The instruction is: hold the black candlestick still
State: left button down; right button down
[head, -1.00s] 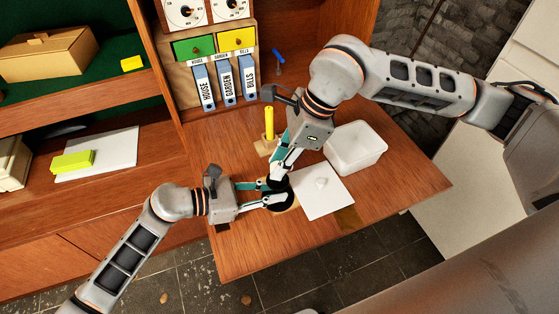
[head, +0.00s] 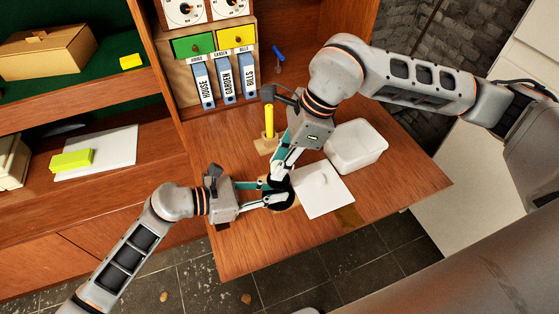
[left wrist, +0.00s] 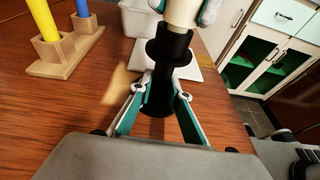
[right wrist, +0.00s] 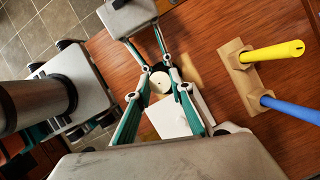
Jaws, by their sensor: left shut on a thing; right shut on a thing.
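The black candlestick (left wrist: 168,48) stands upright on the wooden desk top, with a wide cup, a stem and a round base. My left gripper (left wrist: 162,88) is shut on its stem. A cream candle (left wrist: 184,12) is upright at the candlestick's cup; how deep it sits I cannot tell. My right gripper (right wrist: 160,72) is shut on the candle from above, its round top (right wrist: 160,83) showing between the fingers. In the head view my left gripper (head: 272,192) and right gripper (head: 279,172) meet there and hide most of the candlestick and candle.
A wooden holder (left wrist: 68,60) with a yellow candle (left wrist: 42,18) and a blue candle (left wrist: 82,8) stands close by. Upright binders (head: 226,82) stand at the back. The desk's front edge is near.

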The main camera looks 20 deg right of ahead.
pick_arm(q)
jog(key=shift+a+f, duration=0.2)
jog(key=shift+f, duration=0.1)
pick_arm(e)
jog(key=shift+w+r, duration=0.1)
jog(key=shift+r, duration=1.55)
pick_arm(q)
jog(key=shift+w, duration=0.1)
pick_arm(e)
jog(key=shift+r, duration=0.2)
jog(key=shift+r, duration=0.25)
pick_arm(q)
jog(key=shift+r, duration=0.15)
pick_arm(e)
notch_tip(320, 180, up, 6)
jog(key=shift+r, duration=0.25)
pick_arm(q)
jog(key=c, duration=2.2)
grip_release()
jog(key=shift+o, duration=0.2)
jog(key=shift+d, duration=0.1)
jog(key=shift+r, duration=0.25)
jog(key=shift+r, duration=0.65)
